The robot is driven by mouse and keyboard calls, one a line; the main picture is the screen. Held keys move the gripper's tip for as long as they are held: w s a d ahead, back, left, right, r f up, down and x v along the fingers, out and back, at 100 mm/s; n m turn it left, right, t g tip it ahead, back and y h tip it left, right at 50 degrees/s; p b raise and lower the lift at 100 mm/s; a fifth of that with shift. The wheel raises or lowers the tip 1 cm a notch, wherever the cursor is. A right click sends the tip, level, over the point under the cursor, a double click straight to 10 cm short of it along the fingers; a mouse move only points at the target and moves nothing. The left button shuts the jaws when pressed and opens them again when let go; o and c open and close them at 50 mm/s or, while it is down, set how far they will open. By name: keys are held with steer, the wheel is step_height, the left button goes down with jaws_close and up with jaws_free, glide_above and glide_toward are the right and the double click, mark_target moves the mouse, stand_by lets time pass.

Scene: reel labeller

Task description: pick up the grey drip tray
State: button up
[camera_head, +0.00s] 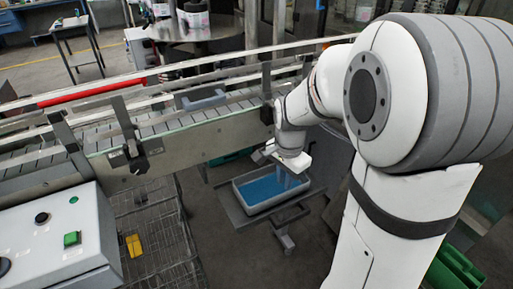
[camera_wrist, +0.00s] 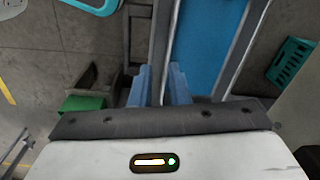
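The grey drip tray (camera_head: 239,197) is a shallow box with a pale grey rim and a blue inside. In the head view it rests on or just over a dark support below the conveyor. In the wrist view its blue inside and grey wall (camera_wrist: 169,45) run up the picture. My gripper (camera_head: 283,176) is at the tray's far right side, pointing down. In the wrist view its two light-blue fingers (camera_wrist: 161,84) are close together, one on each side of the tray's wall. Whether they press on the wall is not clear.
The conveyor (camera_head: 190,137) runs just behind and above the tray. A control box (camera_head: 60,240) stands at the front left, beside a wire-mesh floor panel (camera_head: 155,235). Green crates lie nearby, one at the lower right (camera_head: 452,272). A teal crate (camera_wrist: 292,64) shows in the wrist view.

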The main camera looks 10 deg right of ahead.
mark_target(281, 194)
steer(key=shift+w+d+f+m, duration=0.15)
steer(key=shift+w+f+m, duration=0.2)
steer(key=shift+w+m, duration=0.2)
steer(key=shift+w+d+f+m, duration=0.1)
steer(key=shift+w+f+m, duration=0.2)
steer(key=shift+w+m, duration=0.2)
step_height(281, 194, down, 8)
steer(key=shift+a+f+p, duration=0.1)
steer(key=shift+a+p, duration=0.05)
steer(key=shift+p, duration=0.55)
steer(key=shift+s, duration=0.1)
steer(key=shift+c, duration=0.3)
jaws_close()
